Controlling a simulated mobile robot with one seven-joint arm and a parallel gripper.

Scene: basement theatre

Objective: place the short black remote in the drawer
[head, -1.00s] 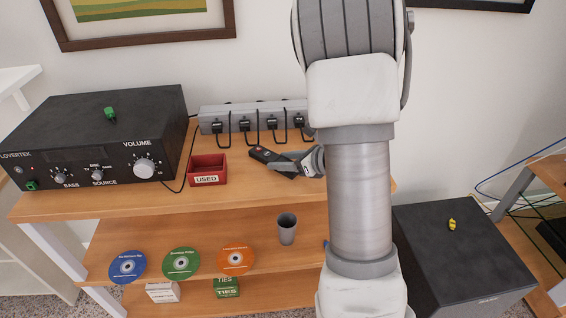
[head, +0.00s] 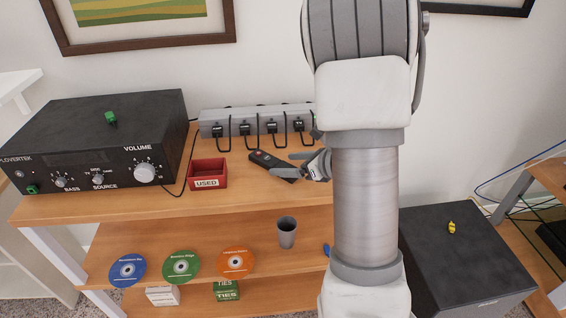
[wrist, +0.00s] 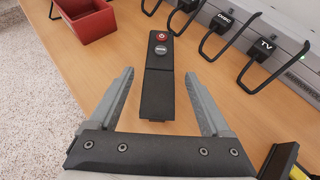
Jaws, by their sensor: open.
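The short black remote (head: 274,165) lies on the top shelf of the wooden stand, between the red box and the power strip. In the wrist view the remote (wrist: 158,75) lies lengthwise, with a red button and a grey button at its far end. My gripper (head: 295,166) is open at the remote's right end. In the wrist view my gripper (wrist: 158,82) has one finger on each side of the remote's near part, with gaps between fingers and remote. No drawer is identifiable in these frames.
A red box marked USED (head: 208,174) stands left of the remote. A grey power strip (head: 255,120) with several plugs and cables runs behind it. A black amplifier (head: 95,135) fills the shelf's left. A grey cup (head: 287,232) and discs are on the lower shelf.

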